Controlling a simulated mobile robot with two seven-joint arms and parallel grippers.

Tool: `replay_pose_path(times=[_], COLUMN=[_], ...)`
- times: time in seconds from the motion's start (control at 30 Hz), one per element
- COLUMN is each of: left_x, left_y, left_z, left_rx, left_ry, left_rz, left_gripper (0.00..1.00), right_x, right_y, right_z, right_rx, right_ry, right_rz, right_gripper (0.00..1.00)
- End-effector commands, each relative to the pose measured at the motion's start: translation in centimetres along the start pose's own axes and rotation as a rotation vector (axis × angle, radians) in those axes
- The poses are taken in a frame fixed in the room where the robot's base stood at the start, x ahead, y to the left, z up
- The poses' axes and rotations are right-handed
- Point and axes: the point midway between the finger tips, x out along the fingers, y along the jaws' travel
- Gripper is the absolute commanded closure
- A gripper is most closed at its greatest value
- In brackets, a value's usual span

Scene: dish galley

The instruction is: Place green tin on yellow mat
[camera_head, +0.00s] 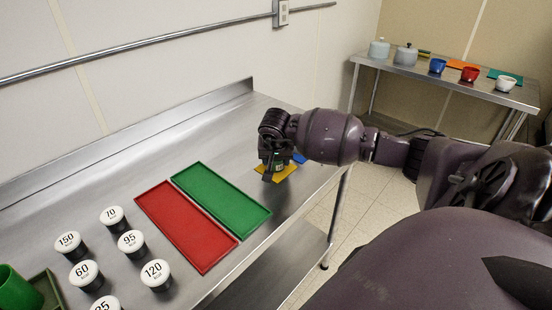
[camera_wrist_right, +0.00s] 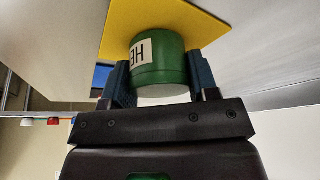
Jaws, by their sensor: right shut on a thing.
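My right gripper (camera_head: 273,174) is over the yellow mat (camera_head: 289,171) near the far end of the steel bench. In the right wrist view, the blue fingers are shut on the green tin (camera_wrist_right: 168,62), a round green can with a white label bearing dark letters. The tin's far end lies against or just over the yellow mat (camera_wrist_right: 205,28); I cannot tell whether they touch. In the head view the tin is mostly hidden by the gripper. My left gripper is not in view.
A green tray (camera_head: 222,198) and a red tray (camera_head: 186,226) lie left of the mat. Several white-topped numbered canisters (camera_head: 131,241) stand at the lower left, by a green cup (camera_head: 18,290). A back table holds pots and cups.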

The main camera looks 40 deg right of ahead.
Motion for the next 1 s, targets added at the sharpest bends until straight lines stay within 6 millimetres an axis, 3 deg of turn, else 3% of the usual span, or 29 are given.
replay_pose_path(times=[0.17,0.2,0.33,0.73,1.0], left_x=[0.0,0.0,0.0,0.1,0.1], left_y=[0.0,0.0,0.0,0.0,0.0], left_z=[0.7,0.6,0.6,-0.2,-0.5], left_rx=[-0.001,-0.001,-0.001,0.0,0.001], left_ry=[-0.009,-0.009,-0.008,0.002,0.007], left_rz=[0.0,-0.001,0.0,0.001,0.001], left_gripper=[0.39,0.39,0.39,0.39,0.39], right_x=[0.3,0.3,0.2,-0.5,-5.0], right_y=[0.0,0.0,0.0,0.0,0.0], right_z=[0.1,0.1,0.1,-0.1,-0.1], right_rx=[-0.001,-0.001,-0.001,0.0,-0.004], right_ry=[0.0,0.0,0.0,0.002,0.005], right_rz=[0.0,0.0,0.0,-0.001,-0.001], right_gripper=[0.73,0.4,0.2,0.2,0.2])
